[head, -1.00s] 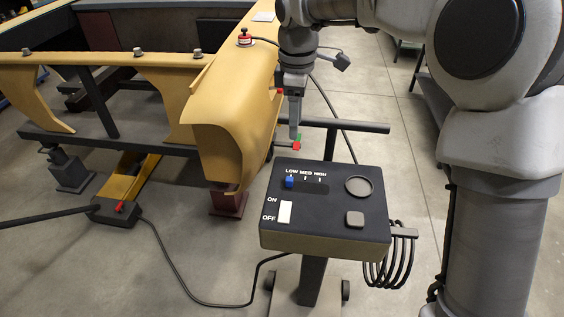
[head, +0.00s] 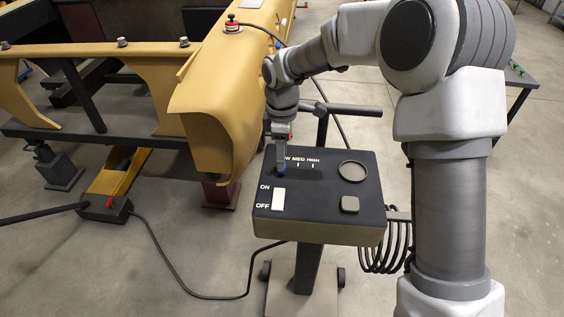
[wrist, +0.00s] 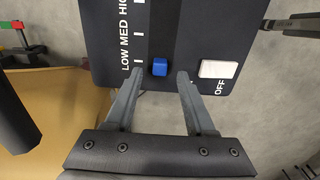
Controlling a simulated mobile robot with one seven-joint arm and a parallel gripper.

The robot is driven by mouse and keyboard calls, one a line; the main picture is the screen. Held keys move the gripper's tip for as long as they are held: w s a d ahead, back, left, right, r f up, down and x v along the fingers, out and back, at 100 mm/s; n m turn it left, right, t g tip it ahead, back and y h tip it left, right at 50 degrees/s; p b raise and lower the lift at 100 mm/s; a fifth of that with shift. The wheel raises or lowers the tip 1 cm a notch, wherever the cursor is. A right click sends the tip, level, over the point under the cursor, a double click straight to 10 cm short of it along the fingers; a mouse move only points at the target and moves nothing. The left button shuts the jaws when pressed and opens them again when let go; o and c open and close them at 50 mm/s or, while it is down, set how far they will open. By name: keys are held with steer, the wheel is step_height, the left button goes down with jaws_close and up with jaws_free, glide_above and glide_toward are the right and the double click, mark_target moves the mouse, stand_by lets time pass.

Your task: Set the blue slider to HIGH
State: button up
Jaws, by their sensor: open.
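The blue slider (wrist: 160,67) sits at the LOW end of its dark slot in the wrist view, beside the LOW MED HIGH scale. In the head view the slider (head: 282,171) is mostly hidden by my gripper. The control panel (head: 330,222) is a dark box on a stand. My gripper (head: 281,168) points down over the panel's far left part. In the wrist view my gripper (wrist: 159,75) is open, with one finger on each side of the slider. I cannot tell whether either finger touches it.
The panel also bears a white ON/OFF switch (head: 278,199), a round dial (head: 353,171) and a square button (head: 350,204). A yellow curved shell (head: 212,95) stands close behind and left of the panel. Coiled cable (head: 385,250) hangs at the panel's right.

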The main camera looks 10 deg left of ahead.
steer(key=shift+f, duration=1.2)
jaws_close()
stand_by(0.6)
